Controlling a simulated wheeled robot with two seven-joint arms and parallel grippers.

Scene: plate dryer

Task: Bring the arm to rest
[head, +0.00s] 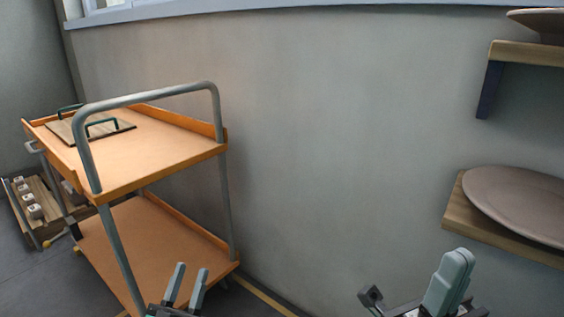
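My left gripper (186,286) is at the bottom of the head view, in front of the orange cart. Its two pale teal fingers point up and stand apart, with nothing between them. My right gripper (447,283) is at the bottom right, in front of the wall and below the lower shelf in the picture. Its fingers overlap from this side, so the gap between them is hidden. No object shows in it. Most of both arms is out of view.
An orange two-level cart (165,158) with a grey handle stands at the left, bearing a board with green handles (90,126). A plate (520,203) lies on the lower wooden shelf (462,222). Another shelf (525,53) holds a plate (540,20). Bare wall (330,140) lies between.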

